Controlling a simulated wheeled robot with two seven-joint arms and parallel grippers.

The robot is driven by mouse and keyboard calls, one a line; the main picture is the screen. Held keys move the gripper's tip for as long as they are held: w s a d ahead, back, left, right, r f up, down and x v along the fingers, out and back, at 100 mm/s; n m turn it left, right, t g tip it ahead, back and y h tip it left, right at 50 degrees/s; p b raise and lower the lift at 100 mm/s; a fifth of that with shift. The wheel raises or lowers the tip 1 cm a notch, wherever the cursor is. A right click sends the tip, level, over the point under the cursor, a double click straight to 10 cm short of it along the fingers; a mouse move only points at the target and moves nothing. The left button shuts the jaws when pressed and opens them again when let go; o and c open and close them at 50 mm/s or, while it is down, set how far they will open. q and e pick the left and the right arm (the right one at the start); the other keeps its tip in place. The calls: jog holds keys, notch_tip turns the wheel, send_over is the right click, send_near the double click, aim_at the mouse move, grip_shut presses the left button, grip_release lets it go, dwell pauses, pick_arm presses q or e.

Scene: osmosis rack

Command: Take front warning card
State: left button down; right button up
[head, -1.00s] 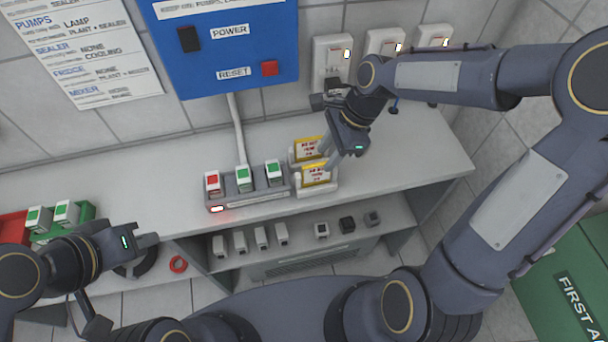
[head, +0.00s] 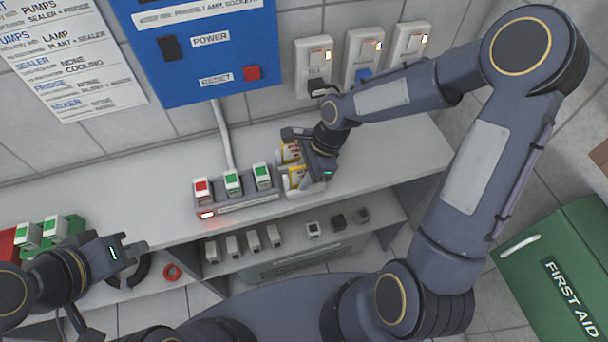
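Two yellow-edged warning cards stand in a white holder (head: 305,190) on the counter, one behind the other. The front warning card (head: 296,174) is nearer to me and largely covered by my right gripper. The back card (head: 291,152) shows only in part behind it. My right gripper (head: 305,176) is down at the front card, its fingers at the card's upper part; whether they are closed on it is hidden.
A grey rack (head: 240,205) with one red and two green blocks stands just left of the holder. A blue panel (head: 205,50) and wall sockets (head: 362,58) are behind. The counter right of the holder (head: 390,160) is clear. A green first aid box (head: 560,270) is at right.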

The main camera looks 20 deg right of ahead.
grip_shut()
jog(key=shift+r, duration=0.15)
